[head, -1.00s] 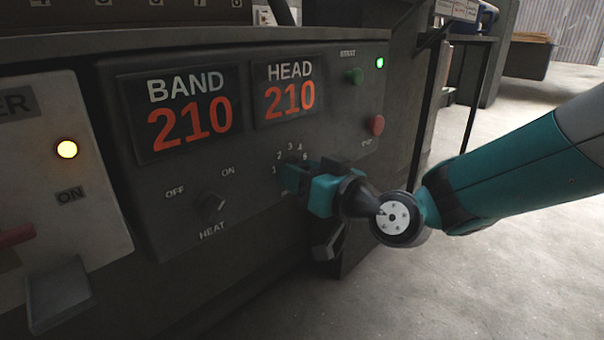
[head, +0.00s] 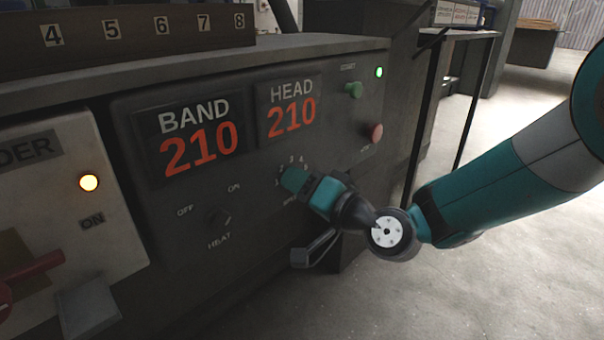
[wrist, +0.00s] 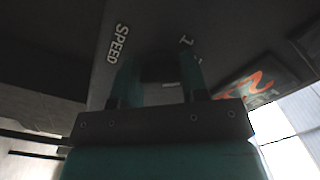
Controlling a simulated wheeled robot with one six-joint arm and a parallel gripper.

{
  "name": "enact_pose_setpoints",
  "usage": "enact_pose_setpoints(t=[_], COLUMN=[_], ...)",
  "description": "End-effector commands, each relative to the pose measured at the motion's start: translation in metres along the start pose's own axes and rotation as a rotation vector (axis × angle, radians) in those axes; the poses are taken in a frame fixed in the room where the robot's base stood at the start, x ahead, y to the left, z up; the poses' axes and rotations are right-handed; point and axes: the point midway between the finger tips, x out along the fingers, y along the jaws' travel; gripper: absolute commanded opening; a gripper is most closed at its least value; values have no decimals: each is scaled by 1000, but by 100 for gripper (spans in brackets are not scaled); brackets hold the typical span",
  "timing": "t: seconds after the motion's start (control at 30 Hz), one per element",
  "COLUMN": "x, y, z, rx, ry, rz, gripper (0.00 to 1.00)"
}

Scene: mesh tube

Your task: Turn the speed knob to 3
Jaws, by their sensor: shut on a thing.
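My gripper (head: 296,180) is at the speed dial on the dark control panel (head: 255,185), its fingers pointing into the panel. In the wrist view, its two teal fingers (wrist: 160,85) are shut on the dark speed knob (wrist: 160,68), beside the word SPEED and a numeral 1. In the head view, the fingers hide the knob and part of its scale. The numeral 3 (head: 291,160) shows above the gripper. I cannot read where the knob points.
The heat knob (head: 218,217) is left of the gripper, below the BAND and HEAD displays reading 210. A green button (head: 354,90) and a red button (head: 375,132) are at the panel's right. A dark bracket (head: 316,248) sticks out below my wrist. Open floor lies to the right.

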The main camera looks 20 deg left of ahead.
Motion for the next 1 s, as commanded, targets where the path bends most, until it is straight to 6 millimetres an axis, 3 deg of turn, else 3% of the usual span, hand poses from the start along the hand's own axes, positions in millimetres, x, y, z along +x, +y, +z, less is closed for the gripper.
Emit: enact_pose_setpoints(t=[0.5,1.0], x=[-1,0], y=[-4,-3], z=[-2,-1], rx=[465,682], ry=[-2,-1], rz=[4,2], gripper=[17,17])
